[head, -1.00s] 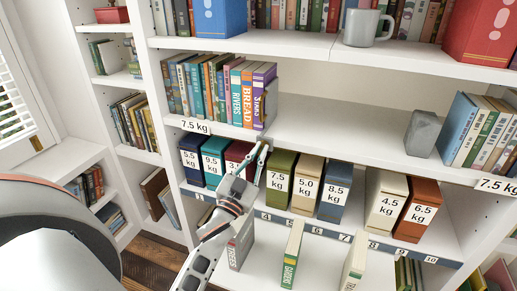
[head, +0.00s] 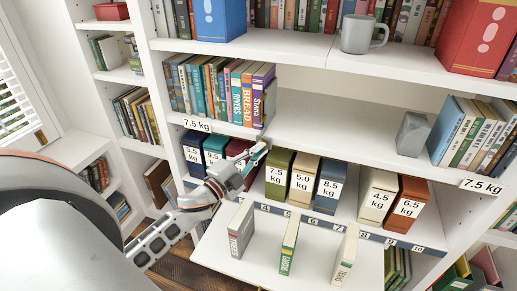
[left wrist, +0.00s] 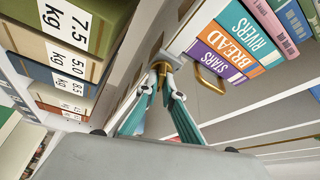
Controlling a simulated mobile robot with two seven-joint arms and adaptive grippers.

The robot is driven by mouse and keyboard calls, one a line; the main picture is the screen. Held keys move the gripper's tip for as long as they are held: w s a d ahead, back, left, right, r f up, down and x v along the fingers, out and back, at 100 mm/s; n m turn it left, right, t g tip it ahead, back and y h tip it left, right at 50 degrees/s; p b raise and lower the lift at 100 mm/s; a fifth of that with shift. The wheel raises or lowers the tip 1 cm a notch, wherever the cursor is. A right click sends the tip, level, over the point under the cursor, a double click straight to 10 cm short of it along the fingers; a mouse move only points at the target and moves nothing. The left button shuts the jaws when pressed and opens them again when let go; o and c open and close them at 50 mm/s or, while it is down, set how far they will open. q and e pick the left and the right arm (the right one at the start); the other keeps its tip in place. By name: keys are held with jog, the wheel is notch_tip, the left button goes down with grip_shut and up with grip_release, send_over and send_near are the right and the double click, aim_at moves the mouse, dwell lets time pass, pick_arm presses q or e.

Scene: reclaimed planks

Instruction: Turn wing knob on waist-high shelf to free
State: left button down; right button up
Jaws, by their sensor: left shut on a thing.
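The wing knob (left wrist: 160,68) is a small brass piece in the left wrist view. It sits on a grey-brown panel beside the shelf edge, between the fingertips of my left gripper (left wrist: 160,88). The teal fingers are shut on it. In the head view my left gripper (head: 258,153) reaches under the front edge of the waist-high shelf (head: 225,128), in front of the dark red box. The knob cannot be made out there. My right gripper is not in view.
Labelled weight boxes, such as the olive one (head: 278,174), stand on the numbered shelf below. Upright books (head: 240,95) stand above the gripper. A grey block (head: 412,134) sits farther right. A brass handle (left wrist: 210,82) lies close beside the gripper.

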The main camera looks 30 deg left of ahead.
pick_arm(q)
jog(key=shift+a+r+m+g, duration=0.15)
jog(key=shift+m+g, duration=0.55)
jog(key=shift+m, duration=1.2)
jog(key=c, duration=2.2)
grip_release()
jog(key=shift+w, duration=0.1)
jog(key=s, duration=0.4)
jog(key=s+a, duration=0.1)
jog(key=s, duration=0.7)
jog(key=shift+a, duration=0.35)
